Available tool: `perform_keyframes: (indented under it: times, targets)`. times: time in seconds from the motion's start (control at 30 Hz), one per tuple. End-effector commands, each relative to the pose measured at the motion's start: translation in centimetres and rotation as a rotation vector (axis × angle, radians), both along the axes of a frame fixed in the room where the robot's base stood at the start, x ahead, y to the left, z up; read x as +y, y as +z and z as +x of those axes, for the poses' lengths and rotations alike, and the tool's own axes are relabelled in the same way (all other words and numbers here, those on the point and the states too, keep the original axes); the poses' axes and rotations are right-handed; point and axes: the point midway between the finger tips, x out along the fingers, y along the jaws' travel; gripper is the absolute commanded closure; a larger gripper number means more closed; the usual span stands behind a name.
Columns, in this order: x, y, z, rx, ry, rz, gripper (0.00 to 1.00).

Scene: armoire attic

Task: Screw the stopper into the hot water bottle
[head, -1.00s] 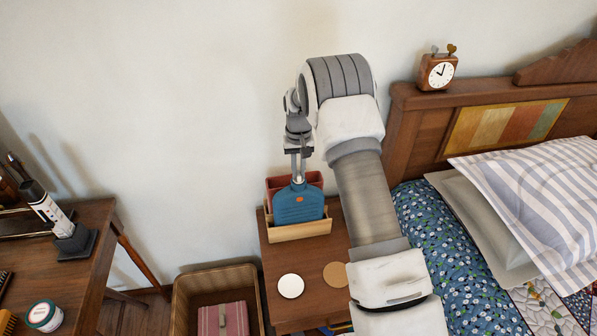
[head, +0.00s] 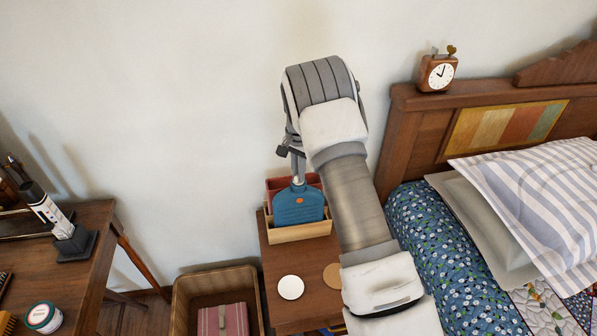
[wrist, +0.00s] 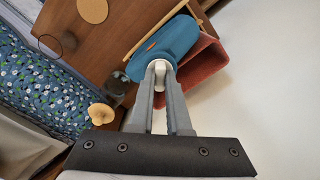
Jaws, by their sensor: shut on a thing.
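The blue hot water bottle (head: 298,208) stands upright in a wooden holder (head: 300,233) on the nightstand, neck up, with a small orange mark on its front. It also shows in the wrist view (wrist: 178,42). My gripper (head: 298,177) points down from above and is shut at the bottle's mouth. In the wrist view, my gripper's fingertips (wrist: 159,72) close on a white stopper (wrist: 160,68) at the neck. The fingers partly hide the stopper, and I cannot tell how deep it sits.
A red container (head: 312,181) stands right behind the bottle. A white disc (head: 290,287) and a tan disc (head: 333,275) lie on the nightstand (head: 312,300). A wicker basket (head: 181,292) is to the left, the bed (head: 430,240) to the right. A wall is behind.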

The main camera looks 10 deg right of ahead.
Motion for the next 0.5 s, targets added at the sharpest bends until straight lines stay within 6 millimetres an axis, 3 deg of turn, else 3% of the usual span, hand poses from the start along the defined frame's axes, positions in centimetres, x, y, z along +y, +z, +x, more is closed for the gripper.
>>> perform_keyframes:
  times: [0.3,0.5]
  targets:
    - [0.07,0.05,0.02,0.000,-0.384,0.000,1.00]
    - [0.03,0.00,0.01,-0.001,-0.442,0.001,1.00]
